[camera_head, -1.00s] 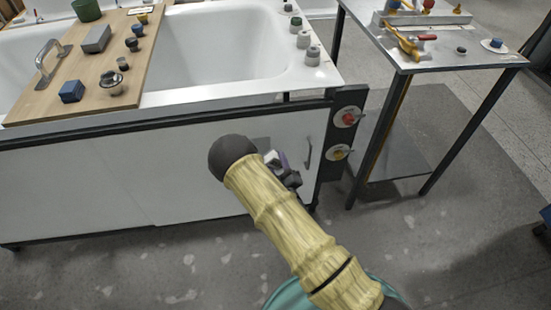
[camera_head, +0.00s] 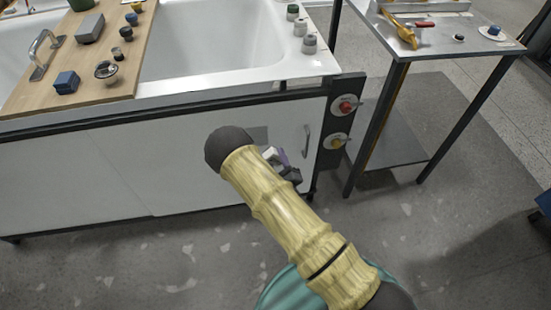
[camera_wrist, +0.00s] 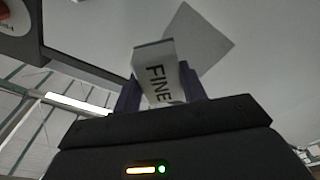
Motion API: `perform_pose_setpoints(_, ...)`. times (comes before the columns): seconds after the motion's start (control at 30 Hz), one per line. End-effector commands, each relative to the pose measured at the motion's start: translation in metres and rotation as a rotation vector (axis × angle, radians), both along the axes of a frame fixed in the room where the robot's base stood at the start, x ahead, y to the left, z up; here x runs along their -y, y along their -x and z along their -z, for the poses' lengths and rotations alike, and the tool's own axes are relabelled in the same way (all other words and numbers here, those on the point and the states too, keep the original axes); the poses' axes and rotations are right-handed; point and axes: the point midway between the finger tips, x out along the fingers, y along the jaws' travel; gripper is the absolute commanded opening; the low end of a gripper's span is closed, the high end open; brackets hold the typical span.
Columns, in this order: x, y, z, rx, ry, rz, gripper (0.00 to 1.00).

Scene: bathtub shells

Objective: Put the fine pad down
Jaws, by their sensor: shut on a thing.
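The fine pad (camera_wrist: 155,72) is a pale block lettered "FINE", seen in the wrist view between the two dark purple fingers. My gripper (camera_wrist: 160,92) is shut on it. In the head view my gripper (camera_head: 282,163) is mostly hidden behind my arm, in front of the tub's white side panel and left of the red and yellow knobs.
A wooden board (camera_head: 128,75) lies across the bathtub (camera_head: 205,50), holding a grey block (camera_head: 90,28), a blue block (camera_head: 66,82) and several small knobs. More knobs line the tub's right rim. A metal side table (camera_head: 425,45) with a yellow tool (camera_head: 403,31) stands right.

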Motion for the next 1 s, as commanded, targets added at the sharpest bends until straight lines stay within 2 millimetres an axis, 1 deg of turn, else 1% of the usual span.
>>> perform_pose_setpoints(0.43, 0.0, 0.0, 0.0, 0.001, 0.0, 0.001, 0.2)
perform_pose_setpoints(0.57, 0.007, -0.004, 0.003, 0.0, 0.003, 0.014, 0.2)
perform_pose_setpoints(0.67, 0.025, -0.014, 0.011, -0.002, 0.007, 0.052, 0.2)
perform_pose_setpoints(0.77, 0.055, -0.028, 0.024, -0.006, 0.011, 0.108, 0.2)
perform_pose_setpoints(0.8, 0.068, -0.034, 0.029, -0.005, 0.012, 0.134, 0.2)
perform_pose_setpoints(0.9, 0.101, -0.046, 0.04, -0.006, 0.012, 0.194, 0.2)
perform_pose_setpoints(1.0, 0.129, -0.055, 0.048, -0.004, 0.009, 0.241, 0.2)
